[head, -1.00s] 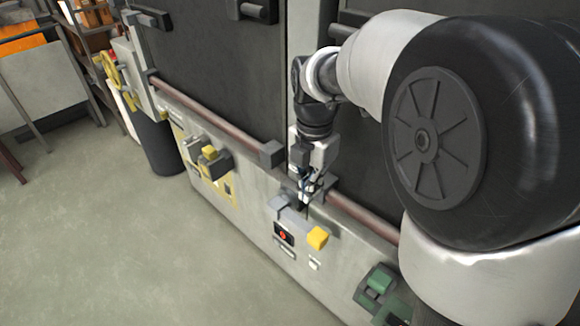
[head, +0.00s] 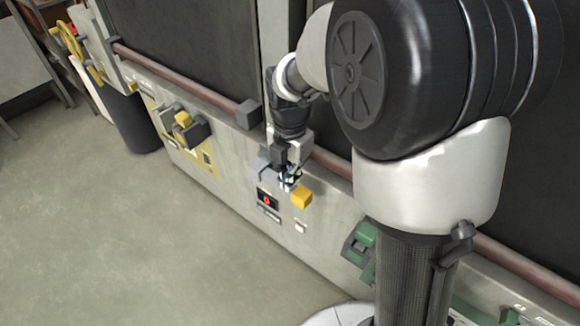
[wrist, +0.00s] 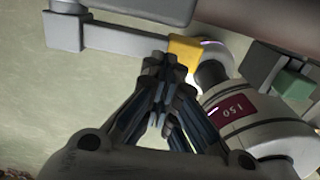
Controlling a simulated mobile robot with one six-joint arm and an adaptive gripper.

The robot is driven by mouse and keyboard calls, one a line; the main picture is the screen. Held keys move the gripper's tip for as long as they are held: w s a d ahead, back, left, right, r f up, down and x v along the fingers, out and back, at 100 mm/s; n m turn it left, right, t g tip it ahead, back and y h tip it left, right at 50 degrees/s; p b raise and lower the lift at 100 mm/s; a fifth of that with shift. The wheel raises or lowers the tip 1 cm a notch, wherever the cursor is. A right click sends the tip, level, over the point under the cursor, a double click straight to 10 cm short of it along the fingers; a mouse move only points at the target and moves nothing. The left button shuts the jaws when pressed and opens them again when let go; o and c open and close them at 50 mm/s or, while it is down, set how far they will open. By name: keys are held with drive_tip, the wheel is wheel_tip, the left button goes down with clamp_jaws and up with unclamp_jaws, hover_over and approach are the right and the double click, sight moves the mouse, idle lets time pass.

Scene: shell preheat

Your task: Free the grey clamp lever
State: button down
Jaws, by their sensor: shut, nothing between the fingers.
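The grey clamp lever (head: 262,166) sits on the pale front panel below the dark doors and has a yellow end block (head: 301,197). In the wrist view its grey bar (wrist: 125,41) runs across the top, from a grey block at left to the yellow block (wrist: 187,52). My gripper (head: 288,183) is at the lever and hides its middle in the head view. In the wrist view my gripper (wrist: 162,72) is shut and empty, fingertips just below the bar near the yellow end. I cannot tell whether they touch it.
Another yellow-tipped clamp (head: 184,124) is to the left and a green clamp (head: 359,242) to the right. A reddish rail (head: 180,82) runs above the panel. The floor in front is clear.

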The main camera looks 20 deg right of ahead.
sight(292, 193)
drive_tip(key=shift+f+b, duration=0.35)
drive_tip(key=shift+f, duration=0.85)
drive_tip(key=shift+s+d+f+b, duration=0.15)
drive_tip(key=shift+f+b, duration=0.05)
drive_tip(key=shift+f, duration=0.7)
drive_tip(key=shift+s+d+f+b, duration=0.1)
drive_tip(key=shift+s+f+b, duration=0.05)
drive_tip(key=shift+f, duration=0.7)
drive_tip(key=shift+r, duration=0.15)
